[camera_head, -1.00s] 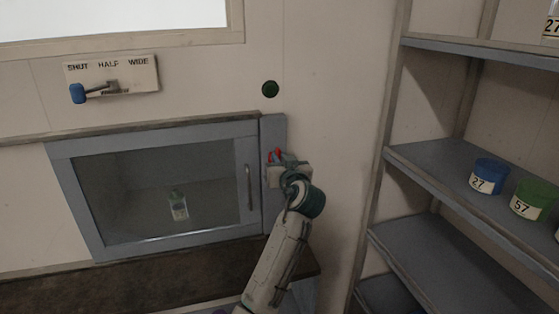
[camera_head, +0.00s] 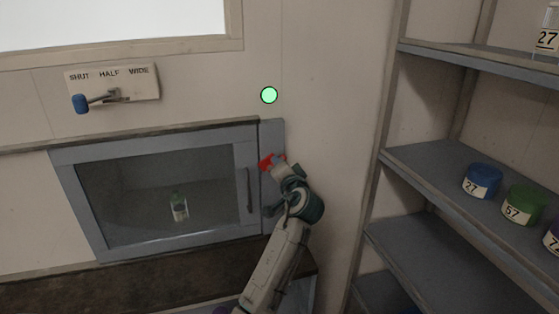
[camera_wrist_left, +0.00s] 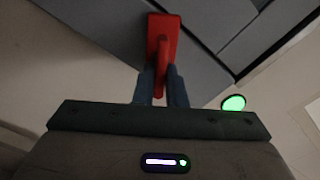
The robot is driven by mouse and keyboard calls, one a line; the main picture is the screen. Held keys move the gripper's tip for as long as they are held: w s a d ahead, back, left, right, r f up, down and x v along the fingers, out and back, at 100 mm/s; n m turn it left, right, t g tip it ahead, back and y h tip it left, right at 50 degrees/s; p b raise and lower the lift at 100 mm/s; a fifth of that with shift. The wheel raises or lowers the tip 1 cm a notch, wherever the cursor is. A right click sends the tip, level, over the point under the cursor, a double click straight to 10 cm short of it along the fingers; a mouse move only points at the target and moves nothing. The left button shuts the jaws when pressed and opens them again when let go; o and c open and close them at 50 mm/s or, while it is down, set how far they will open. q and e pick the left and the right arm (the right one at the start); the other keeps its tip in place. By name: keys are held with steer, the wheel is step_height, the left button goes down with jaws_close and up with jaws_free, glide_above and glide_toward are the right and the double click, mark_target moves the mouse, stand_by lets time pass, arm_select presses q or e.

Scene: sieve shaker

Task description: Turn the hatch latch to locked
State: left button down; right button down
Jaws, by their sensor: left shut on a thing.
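The hatch (camera_head: 155,132) is a grey-framed glass door, closed, at the left in the head view. Its red latch (camera_head: 265,163) sits on the grey strip at the hatch's right side. The latch also shows in the left wrist view (camera_wrist_left: 162,40), between the fingers. My left gripper (camera_head: 273,163) is shut on the latch, and its fingertips show in the wrist view (camera_wrist_left: 161,84). The latch looks tilted in the head view and is partly hidden by the gripper. A round lamp (camera_head: 269,95) above the latch glows green. My right gripper is not in view.
A bottle (camera_head: 179,206) stands behind the hatch glass. A vertical handle (camera_head: 249,190) is on the door beside my gripper. A lever plate (camera_head: 135,80) marked SHUT, HALF, WIDE is at the upper left. Shelves with numbered jars (camera_head: 482,181) stand at the right.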

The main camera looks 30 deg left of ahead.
arm_select(q)
steer(key=shift+f+m+p, duration=0.1)
steer(key=shift+m+p, duration=2)
steer(key=shift+m, duration=1.2)
steer(key=c, duration=1.5)
jaws_free()
steer(key=shift+f, duration=0.1)
steer(key=shift+d, duration=0.1)
steer(key=b+v, duration=0.5)
steer(key=v, duration=0.5)
steer(key=shift+s+d, duration=0.2)
steer(key=shift+s, duration=0.05)
